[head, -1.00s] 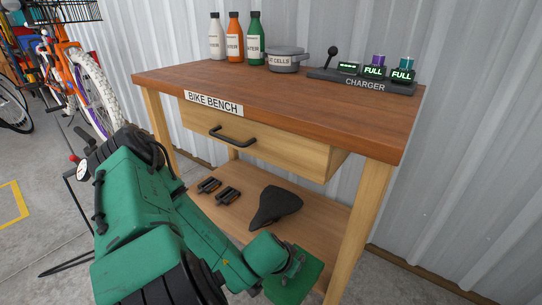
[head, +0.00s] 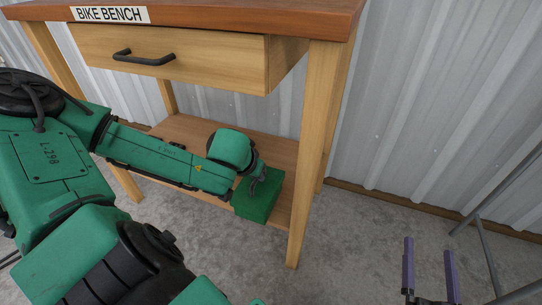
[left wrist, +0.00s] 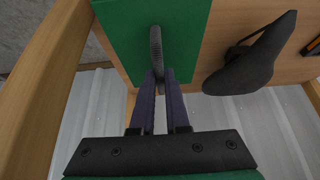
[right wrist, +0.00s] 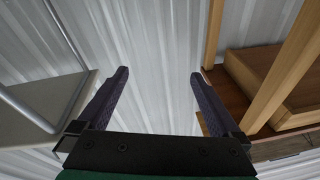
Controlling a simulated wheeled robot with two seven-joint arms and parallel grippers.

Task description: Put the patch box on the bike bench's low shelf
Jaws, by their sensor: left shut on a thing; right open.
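The patch box (head: 258,203) is a green box with a dark handle on top. My left gripper (head: 262,174) is shut on that handle, which shows between the fingers in the left wrist view (left wrist: 157,78). The box is at the right end of the bike bench's low shelf (head: 190,131), by the front right leg. It hides part of the shelf, and I cannot tell whether it touches the boards. My right gripper (head: 430,262) is open and empty, right of the bench; its spread fingers also show in the right wrist view (right wrist: 158,76).
A black bike saddle (left wrist: 250,62) lies on the shelf beside the box, with a pedal (left wrist: 313,46) beyond it. The bench leg (head: 312,150) stands close to the box. The drawer (head: 175,57) is above. Grey metal legs (head: 480,245) stand at the right.

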